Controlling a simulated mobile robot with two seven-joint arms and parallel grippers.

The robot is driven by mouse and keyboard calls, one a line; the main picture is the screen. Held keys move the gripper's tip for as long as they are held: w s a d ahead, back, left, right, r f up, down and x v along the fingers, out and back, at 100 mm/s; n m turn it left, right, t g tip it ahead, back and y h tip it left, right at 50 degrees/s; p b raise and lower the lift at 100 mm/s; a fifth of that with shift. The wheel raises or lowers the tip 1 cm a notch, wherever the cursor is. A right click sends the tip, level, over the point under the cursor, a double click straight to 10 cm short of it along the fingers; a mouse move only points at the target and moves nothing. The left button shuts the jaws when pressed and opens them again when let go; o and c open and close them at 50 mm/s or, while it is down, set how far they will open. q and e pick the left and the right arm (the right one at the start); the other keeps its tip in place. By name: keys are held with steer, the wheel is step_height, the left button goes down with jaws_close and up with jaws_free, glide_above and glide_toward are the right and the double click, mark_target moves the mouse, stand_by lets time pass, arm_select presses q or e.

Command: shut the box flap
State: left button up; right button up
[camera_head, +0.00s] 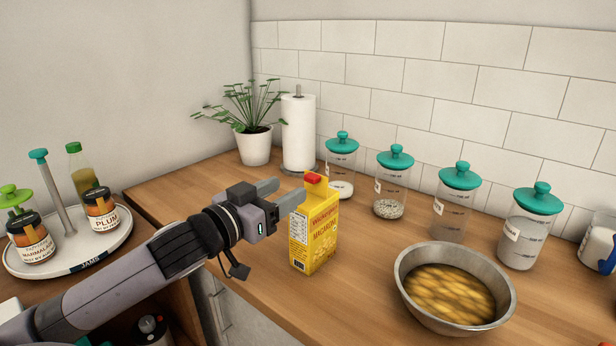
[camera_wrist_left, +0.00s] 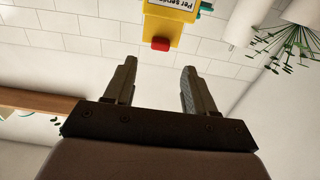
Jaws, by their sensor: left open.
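A yellow macaroni box (camera_head: 318,235) stands upright on the wooden counter. Its flap with a red tab (camera_head: 314,178) is at the top, on the side toward my left gripper; its exact angle is hard to tell. My left gripper (camera_head: 290,190) is open and empty, just left of the box top, with its fingers pointing at the flap. In the left wrist view the box (camera_wrist_left: 176,10) appears upside down at the top, and the red tab (camera_wrist_left: 160,44) lies just beyond the gap between the open fingers (camera_wrist_left: 159,66). My right gripper is not in view.
A metal bowl (camera_head: 410,290) stands right of the box. Several glass jars with teal lids (camera_head: 395,160) line the wall behind. A paper towel roll (camera_head: 299,135) and potted plant (camera_head: 254,147) are at the back. A round tray (camera_head: 75,262) with jam jars is left.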

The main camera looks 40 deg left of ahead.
mark_target(308, 177)
arm_select(q)
steer(key=shift+w+d+p, duration=0.15)
steer(key=shift+w+p, duration=0.2)
steer(key=shift+w, duration=1.25)
steer(key=shift+w+d+p, duration=0.1)
steer(key=shift+w+p, duration=0.25)
steer(key=shift+w, duration=1.2)
jaws_close()
